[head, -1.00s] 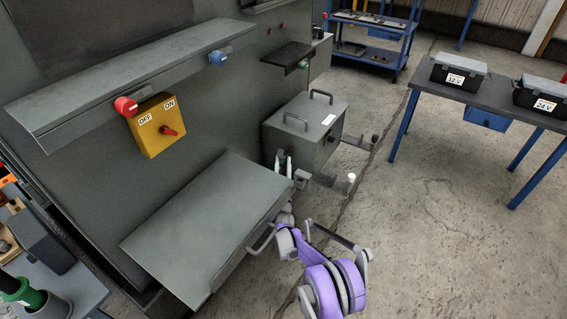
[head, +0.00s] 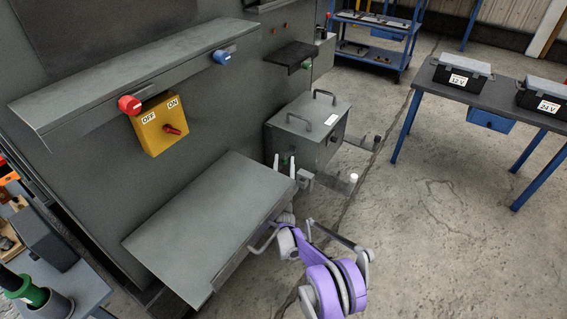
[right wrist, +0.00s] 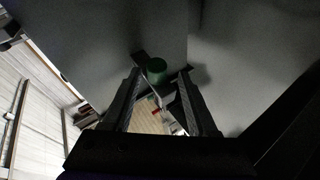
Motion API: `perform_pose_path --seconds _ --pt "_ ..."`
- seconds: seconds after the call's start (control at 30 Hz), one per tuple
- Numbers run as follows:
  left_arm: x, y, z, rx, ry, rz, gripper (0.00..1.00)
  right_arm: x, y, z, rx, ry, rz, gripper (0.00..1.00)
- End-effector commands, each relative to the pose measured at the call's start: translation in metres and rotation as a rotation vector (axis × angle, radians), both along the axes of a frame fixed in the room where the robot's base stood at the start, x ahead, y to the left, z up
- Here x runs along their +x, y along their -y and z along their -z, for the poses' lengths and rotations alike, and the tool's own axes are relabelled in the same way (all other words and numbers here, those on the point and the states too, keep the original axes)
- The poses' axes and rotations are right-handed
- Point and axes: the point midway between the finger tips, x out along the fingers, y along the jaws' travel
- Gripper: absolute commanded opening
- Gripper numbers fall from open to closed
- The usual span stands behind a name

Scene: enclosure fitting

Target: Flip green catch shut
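The green catch shows as a green knob (right wrist: 156,68) in the right wrist view, on a dark bar against a grey panel. It stands just past and between the two fingers of my right gripper (right wrist: 160,90), which are apart. In the head view, my right gripper (head: 284,162) has its pale fingertips up beside the left side of a grey box with handles (head: 307,124). A bit of green shows between them. I cannot tell whether a finger touches the knob. My left gripper is not in view.
A grey flap with a handle (head: 208,222) sticks out left of my right arm. Above are a long grey shelf (head: 130,75) with red (head: 129,105) and blue (head: 221,57) knobs, a yellow switch box (head: 160,127), and a small dark shelf (head: 289,55) with another green knob (head: 306,64).

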Motion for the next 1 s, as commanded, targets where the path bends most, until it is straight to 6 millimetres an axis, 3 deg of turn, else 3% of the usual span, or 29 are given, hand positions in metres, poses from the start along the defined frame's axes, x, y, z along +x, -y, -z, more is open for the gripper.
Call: perform_pose_path --seconds 0.33,0.7,1.0 --pt "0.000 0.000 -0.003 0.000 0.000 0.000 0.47 -0.010 -0.001 0.003 0.000 0.000 0.000 0.58" --pt "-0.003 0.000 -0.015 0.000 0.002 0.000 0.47 -0.076 -0.008 0.020 0.001 0.001 0.000 0.58" --pt "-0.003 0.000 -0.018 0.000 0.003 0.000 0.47 -0.103 -0.010 0.029 0.000 0.000 0.000 0.58"
